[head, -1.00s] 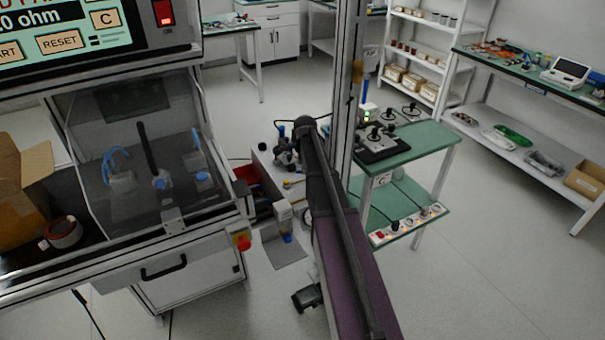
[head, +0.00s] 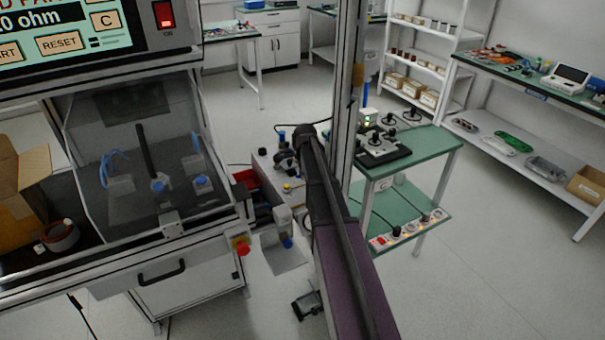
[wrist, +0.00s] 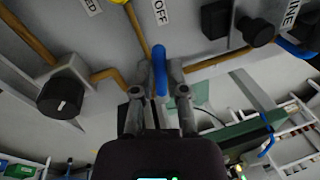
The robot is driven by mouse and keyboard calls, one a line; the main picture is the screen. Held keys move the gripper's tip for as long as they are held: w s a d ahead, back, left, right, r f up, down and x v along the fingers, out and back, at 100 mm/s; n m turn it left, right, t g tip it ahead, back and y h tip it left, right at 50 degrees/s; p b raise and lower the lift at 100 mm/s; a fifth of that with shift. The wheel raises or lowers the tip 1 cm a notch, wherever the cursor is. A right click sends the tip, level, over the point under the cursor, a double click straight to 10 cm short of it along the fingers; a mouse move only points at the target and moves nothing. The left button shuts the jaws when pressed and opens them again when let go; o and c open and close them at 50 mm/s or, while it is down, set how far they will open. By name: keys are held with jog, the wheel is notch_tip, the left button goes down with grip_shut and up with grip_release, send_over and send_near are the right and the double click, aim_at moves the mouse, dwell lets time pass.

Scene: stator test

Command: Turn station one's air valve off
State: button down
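In the wrist view a blue valve lever (wrist: 159,72) stands upright in the picture, below a label reading OFF (wrist: 160,12). A brass-coloured pipe (wrist: 138,28) runs behind it. My gripper (wrist: 158,80) has one grey finger on each side of the lever, with a narrow gap showing; I see no clear contact. A second blue lever (wrist: 296,48) is at the right, near a label ending in INE (wrist: 290,12). The view does not show which station the panel belongs to. In the head view my arm hides the gripper.
A black knob (wrist: 62,97) stands out left of my gripper, and another dark knob (wrist: 256,30) is at upper right. In the head view a test bench (head: 165,268) is at left, a green-topped cart (head: 425,142) at right. Open floor lies at lower right.

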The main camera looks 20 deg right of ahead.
jog(key=shift+s+n+y, duration=0.3)
jog(key=shift+s+n, duration=0.25)
jog(key=shift+n, duration=0.75)
jog(key=c, duration=0.7)
grip_release()
jog(key=shift+w+m, duration=0.2)
jog(key=shift+m, duration=0.1)
